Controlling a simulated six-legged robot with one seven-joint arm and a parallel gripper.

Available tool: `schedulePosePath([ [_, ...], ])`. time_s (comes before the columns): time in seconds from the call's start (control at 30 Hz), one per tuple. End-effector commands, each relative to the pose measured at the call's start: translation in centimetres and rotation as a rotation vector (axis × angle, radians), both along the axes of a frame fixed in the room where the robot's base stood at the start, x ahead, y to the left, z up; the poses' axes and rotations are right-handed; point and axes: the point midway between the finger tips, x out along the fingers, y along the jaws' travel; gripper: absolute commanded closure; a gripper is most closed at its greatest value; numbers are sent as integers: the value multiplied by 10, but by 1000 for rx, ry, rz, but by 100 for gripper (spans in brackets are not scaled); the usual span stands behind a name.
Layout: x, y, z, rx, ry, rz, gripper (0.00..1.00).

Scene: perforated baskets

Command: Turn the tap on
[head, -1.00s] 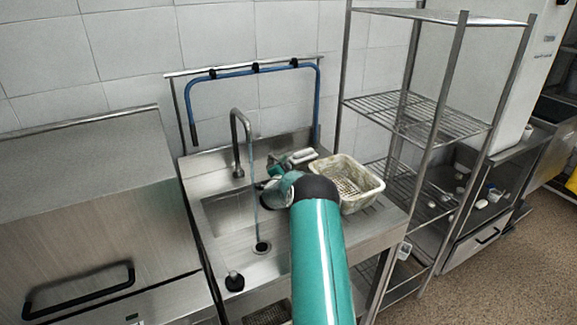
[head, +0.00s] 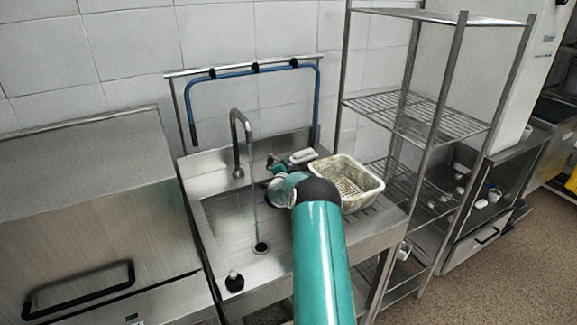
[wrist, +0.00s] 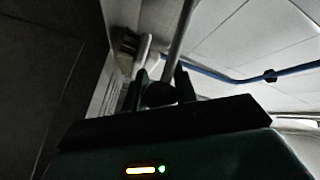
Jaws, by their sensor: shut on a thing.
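The tap (head: 237,140) is a grey gooseneck pipe at the back of the steel sink (head: 218,235). A thin bluish stream of water (head: 254,195) falls from its spout to the drain (head: 261,247). My gripper (head: 271,160) is at the back of the sink, right of the tap, small and partly hidden by my teal arm. In the wrist view, the fingers of my gripper (wrist: 161,84) are on either side of a dark rounded thing (wrist: 160,94) that looks like a knob. I cannot tell whether it belongs to the tap.
A dirty perforated basket (head: 348,187) stands on the sink's right side. A blue hose (head: 250,71) hangs on a rail behind. A black knob (head: 234,282) is at the front left. A wire shelf rack (head: 420,118) stands right, and a steel unit (head: 85,200) left.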

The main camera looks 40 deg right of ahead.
Motion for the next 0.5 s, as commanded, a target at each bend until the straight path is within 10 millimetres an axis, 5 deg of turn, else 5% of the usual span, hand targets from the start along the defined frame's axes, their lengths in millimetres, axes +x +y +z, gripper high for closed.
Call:
schedulePosePath([
  [0.47,1,-8,1,1,2,75,100],
  [0.5,1,-7,1,1,2,75,68],
])
